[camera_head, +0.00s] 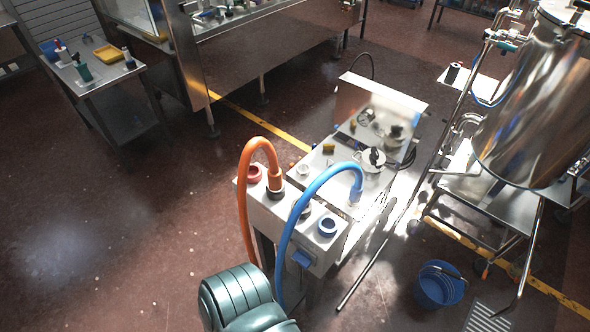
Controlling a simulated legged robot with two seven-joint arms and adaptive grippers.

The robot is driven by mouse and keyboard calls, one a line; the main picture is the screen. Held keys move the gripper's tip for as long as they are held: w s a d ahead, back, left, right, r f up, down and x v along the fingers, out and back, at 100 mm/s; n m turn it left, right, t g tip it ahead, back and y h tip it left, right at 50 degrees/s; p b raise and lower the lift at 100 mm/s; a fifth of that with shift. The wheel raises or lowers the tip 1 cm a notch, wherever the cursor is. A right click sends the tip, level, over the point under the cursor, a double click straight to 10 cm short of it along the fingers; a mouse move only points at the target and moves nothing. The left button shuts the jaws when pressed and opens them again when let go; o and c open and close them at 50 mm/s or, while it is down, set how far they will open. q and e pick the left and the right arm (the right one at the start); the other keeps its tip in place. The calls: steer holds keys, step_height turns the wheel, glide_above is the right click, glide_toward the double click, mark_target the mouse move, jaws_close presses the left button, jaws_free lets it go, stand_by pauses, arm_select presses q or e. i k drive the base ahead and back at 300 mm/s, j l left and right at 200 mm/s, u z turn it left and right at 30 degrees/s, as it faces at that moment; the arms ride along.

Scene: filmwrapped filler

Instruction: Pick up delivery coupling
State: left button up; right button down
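A metal bench unit (262,208) stands in the middle of the camera_head view. An orange hose (243,190) arches up and ends in an orange coupling (275,182) over the unit's left part. A blue hose (293,215) arches up and ends in a blue coupling (355,192) at the right. I cannot tell which one is the delivery coupling. Neither of my grippers is in view.
A shiny steel tank (535,110) on a wheeled frame stands at right. A blue bucket (436,288) is on the floor below it. A side table (105,75) with bottles and a yellow tray (108,54) stands at upper left. The left floor is clear.

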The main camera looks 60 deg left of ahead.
mark_target(275, 183)
steer(key=u, duration=2.1)
